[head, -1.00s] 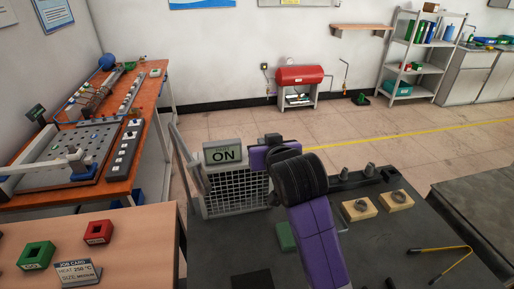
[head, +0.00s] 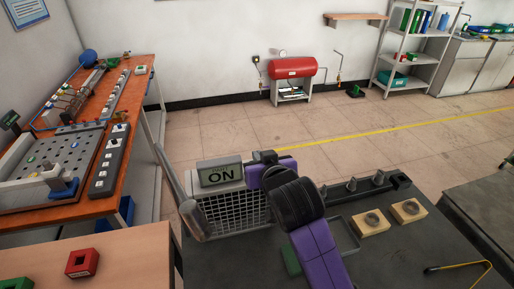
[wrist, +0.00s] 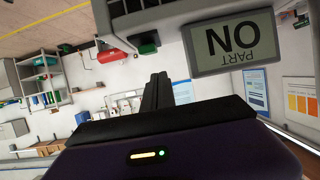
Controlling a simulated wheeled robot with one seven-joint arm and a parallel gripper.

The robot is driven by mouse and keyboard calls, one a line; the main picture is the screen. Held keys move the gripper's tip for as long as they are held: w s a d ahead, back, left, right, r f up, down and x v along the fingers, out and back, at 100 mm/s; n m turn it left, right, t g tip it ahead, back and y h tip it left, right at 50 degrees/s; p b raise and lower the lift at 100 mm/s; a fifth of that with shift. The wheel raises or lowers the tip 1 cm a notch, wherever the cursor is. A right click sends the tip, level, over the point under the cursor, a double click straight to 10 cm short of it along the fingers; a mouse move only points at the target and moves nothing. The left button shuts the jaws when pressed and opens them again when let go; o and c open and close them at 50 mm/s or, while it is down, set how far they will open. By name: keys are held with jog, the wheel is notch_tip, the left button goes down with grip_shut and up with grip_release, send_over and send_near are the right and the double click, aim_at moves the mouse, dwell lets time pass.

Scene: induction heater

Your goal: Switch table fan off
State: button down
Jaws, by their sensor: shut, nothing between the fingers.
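A light grey box with a mesh grille front (head: 232,212), which appears to be the table fan, stands on the dark table. A display (head: 220,174) on its top reads ON. The display also shows upside down in the wrist view (wrist: 233,42), with the word PART. A small green piece (wrist: 148,44) shows at the box's edge there; I cannot tell whether it is the switch. My gripper (wrist: 158,78) is shut and empty, its fingers just below the green piece in the picture. In the head view its purple body is right of the box and its fingertips are hidden.
A grey slanted bar (head: 181,188) stands left of the box. Two wooden blocks with rings (head: 370,223) and a dark rack with pegs (head: 366,190) lie to the right. A red block (head: 82,263) sits on the left table. Yellow-handled tongs (head: 462,268) lie at the front right.

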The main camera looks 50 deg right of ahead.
jog(key=shift+s+a+f, duration=0.15)
jog(key=shift+s+f, duration=0.1)
jog(key=shift+f, duration=0.2)
jog(key=shift+w+f, duration=0.15)
jog(key=shift+f, duration=0.7)
